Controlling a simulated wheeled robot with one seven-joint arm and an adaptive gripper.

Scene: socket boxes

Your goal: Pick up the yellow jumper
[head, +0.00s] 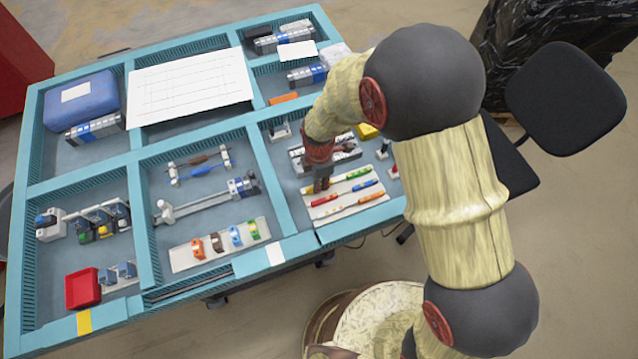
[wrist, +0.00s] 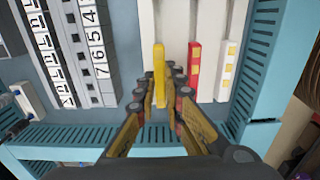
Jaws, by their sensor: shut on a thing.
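The yellow jumper (wrist: 159,62) is a slim yellow bar standing out between the fingertips of my gripper (wrist: 162,85) in the wrist view. My gripper is shut on it, with one finger on each side. Behind it is the white board (wrist: 176,22). In the head view my gripper (head: 321,184) is low over the left part of the white board (head: 345,203), and I cannot clearly pick out the held jumper there. Whether the jumper still touches the board cannot be told.
A red-and-yellow jumper (wrist: 194,70) and another one (wrist: 228,70) lie close to the right of my gripper. Numbered terminal blocks (wrist: 92,48) stand to the left. A teal divider wall (wrist: 95,135) runs nearby. A black chair (head: 565,97) stands right of the table.

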